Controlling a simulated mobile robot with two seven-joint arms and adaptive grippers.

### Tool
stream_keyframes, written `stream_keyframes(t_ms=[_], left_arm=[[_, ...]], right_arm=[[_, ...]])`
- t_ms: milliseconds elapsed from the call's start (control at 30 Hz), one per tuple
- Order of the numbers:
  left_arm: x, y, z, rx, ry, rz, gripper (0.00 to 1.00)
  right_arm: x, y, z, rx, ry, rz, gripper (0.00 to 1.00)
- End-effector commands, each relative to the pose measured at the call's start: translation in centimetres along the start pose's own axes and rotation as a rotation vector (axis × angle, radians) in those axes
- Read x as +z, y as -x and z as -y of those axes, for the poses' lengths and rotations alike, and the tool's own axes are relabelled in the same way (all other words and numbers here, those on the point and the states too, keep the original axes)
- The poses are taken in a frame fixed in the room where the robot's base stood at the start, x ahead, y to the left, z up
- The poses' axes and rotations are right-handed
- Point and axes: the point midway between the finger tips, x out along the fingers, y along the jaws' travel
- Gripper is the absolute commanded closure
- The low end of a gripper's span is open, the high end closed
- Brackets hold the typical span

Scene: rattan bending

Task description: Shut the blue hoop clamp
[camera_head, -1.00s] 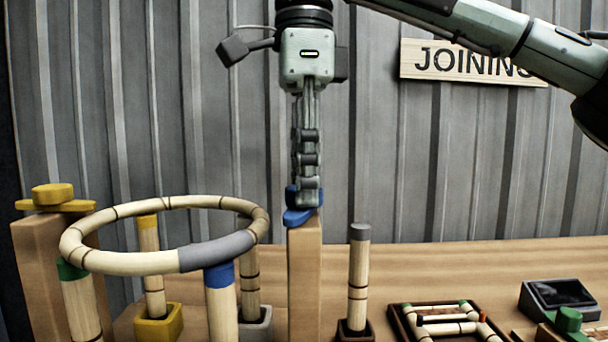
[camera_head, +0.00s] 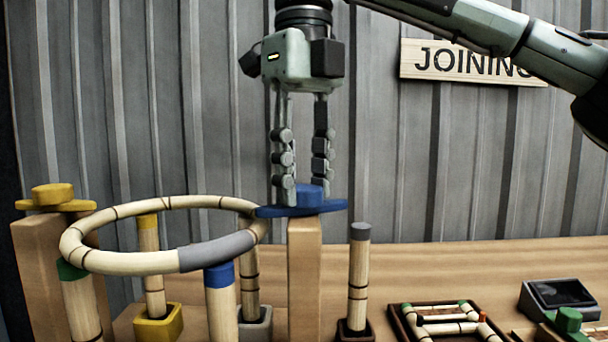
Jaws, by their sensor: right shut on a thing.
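The blue hoop clamp (camera_head: 330,207) sits on top of a wooden post (camera_head: 305,275). Its flat bar lies crosswise, and its left end meets the right edge of the rattan hoop (camera_head: 130,262) in the picture; I cannot tell if they touch. My right gripper (camera_head: 303,192) points down from above, with its two fingers on either side of the clamp's raised blue knob, shut on it. The hoop is pale with dark bands and one grey section, and rests level over the upright posts. My left gripper is not in view.
A yellow clamp (camera_head: 55,198) tops another post (camera_head: 45,260) at the left. Upright canes stand in yellow (camera_head: 160,325), grey and dark holders. A dark tray (camera_head: 400,325) of rattan pieces and a small screen device (camera_head: 558,295) are at the right. A corrugated wall stands behind.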

Motion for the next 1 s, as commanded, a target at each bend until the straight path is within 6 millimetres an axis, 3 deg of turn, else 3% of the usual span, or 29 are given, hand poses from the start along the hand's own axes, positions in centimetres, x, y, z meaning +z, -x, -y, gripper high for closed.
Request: stream_keyframes(t_ms=[433, 1000], left_arm=[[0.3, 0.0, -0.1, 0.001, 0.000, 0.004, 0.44], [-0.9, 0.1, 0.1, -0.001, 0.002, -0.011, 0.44]], right_arm=[[0.1, 0.1, 0.0, 0.001, -0.296, 0.004, 0.94], [0.1, 0.1, 0.0, 0.002, -0.372, 0.006, 0.94]])
